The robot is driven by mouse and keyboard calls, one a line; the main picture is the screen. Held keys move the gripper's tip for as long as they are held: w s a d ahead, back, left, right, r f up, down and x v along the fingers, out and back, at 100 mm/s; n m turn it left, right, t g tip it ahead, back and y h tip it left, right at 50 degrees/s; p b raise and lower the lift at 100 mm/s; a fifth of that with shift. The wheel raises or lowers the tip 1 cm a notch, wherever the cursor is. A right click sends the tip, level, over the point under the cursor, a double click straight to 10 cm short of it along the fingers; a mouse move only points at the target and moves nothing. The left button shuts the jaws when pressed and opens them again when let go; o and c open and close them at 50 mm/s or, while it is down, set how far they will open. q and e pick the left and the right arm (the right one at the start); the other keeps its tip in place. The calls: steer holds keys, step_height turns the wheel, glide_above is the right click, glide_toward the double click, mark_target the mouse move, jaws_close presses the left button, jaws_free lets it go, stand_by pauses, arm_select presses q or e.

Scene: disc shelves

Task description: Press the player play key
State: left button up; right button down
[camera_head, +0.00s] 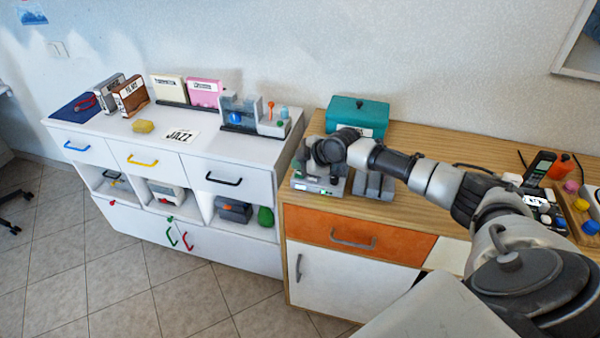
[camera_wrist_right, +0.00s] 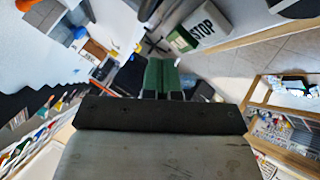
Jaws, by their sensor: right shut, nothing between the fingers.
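The player (camera_head: 318,186) is a low grey device with a small lit panel on its front. It stands at the left front of the wooden cabinet top, in the head view. My right arm reaches in from the right, and my right gripper (camera_head: 309,160) is over the player, partly hidden by its own wrist. In the right wrist view the fingers (camera_wrist_right: 162,78) are together with nothing between them. My left gripper is not in view.
A teal box (camera_head: 357,114) stands behind the player, and a grey slotted holder (camera_head: 373,186) is to its right. A white shelf unit (camera_head: 180,155) with discs and boxes on top is at the left. A black handset (camera_head: 540,167) and small coloured items lie at the right.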

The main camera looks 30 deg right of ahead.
mark_target(299, 175)
steer(key=shift+r+p, duration=1.9)
steer(key=shift+r, duration=0.65)
steer(key=shift+f, duration=0.1)
